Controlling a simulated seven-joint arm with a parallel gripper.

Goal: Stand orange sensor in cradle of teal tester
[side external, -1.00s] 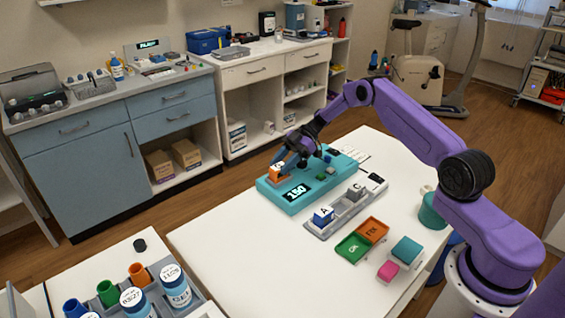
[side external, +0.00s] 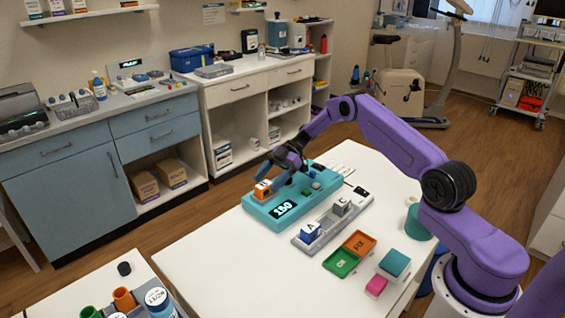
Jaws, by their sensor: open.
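The teal tester (side external: 262,208) lies on the white table, with a lit display reading 150 on its near face. The orange sensor (side external: 262,190) stands at the tester's left end, where the cradle appears to be; the cradle itself is hidden. My gripper (side external: 274,180) is open and low over that end, its fingers beside the sensor. I cannot tell whether the fingers touch it.
A grey tray (side external: 327,228) beside the tester holds a blue block (side external: 310,232) and a grey block (side external: 342,207). A green tray (side external: 341,262) and an orange tray (side external: 359,243) lie nearer. The table's near left is clear.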

